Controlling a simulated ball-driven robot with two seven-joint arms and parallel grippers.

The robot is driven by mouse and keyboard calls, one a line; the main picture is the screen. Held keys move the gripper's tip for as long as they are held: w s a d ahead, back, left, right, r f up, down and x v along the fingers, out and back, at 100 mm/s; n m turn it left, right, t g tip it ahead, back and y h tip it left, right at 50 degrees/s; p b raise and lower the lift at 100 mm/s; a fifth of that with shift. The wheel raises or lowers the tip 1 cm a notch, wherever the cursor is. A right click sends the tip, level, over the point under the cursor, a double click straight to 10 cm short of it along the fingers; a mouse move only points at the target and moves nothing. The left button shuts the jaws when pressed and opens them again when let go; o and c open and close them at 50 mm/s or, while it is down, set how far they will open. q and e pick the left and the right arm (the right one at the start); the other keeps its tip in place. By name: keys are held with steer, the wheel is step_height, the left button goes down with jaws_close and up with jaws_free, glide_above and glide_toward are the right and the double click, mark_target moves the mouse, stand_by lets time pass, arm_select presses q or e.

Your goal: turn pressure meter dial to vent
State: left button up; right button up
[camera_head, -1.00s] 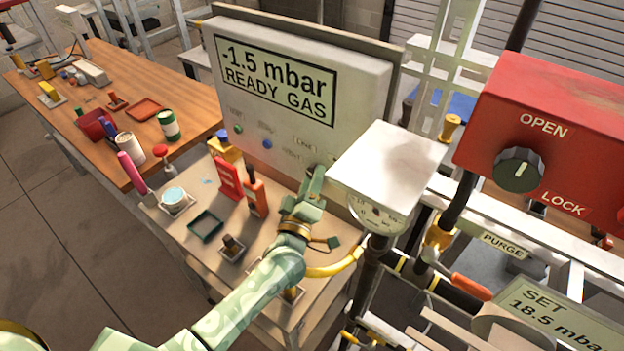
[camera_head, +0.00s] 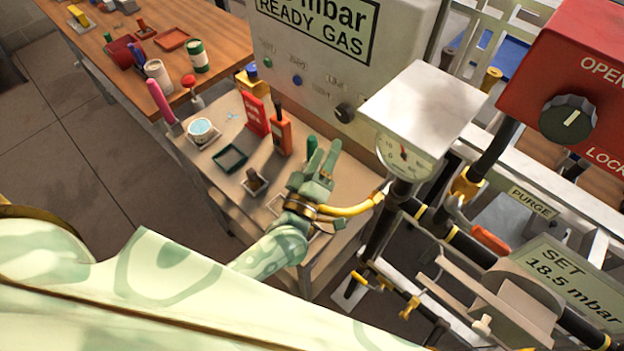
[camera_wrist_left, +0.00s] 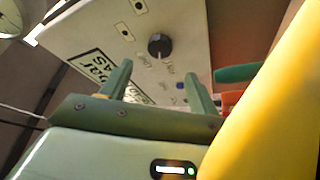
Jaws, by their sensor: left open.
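The pressure meter (camera_head: 300,62) is a pale upright panel with a display reading "mbar READY GAS", its top cut off. Its black round dial (camera_head: 345,112) is at the panel's lower right, with small labels around it. The dial's setting is too small to read. In the left wrist view the dial (camera_wrist_left: 160,45) lies ahead, beyond the fingertips and between them. My left gripper (camera_head: 323,147) is open and empty, below and in front of the dial, apart from it. Its two green fingers (camera_wrist_left: 158,82) also show in the left wrist view. My right gripper is not in view.
A white-topped box with a round gauge (camera_head: 404,157) stands close right of the gripper, beside pipes. A red box with a black OPEN/LOCK knob (camera_head: 567,119) is farther right. Red and orange tools (camera_head: 281,135) and a dark tray (camera_head: 230,158) sit on the bench left.

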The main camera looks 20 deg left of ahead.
arm_select(q)
steer(key=v, duration=0.7)
steer(key=shift+s, duration=0.2)
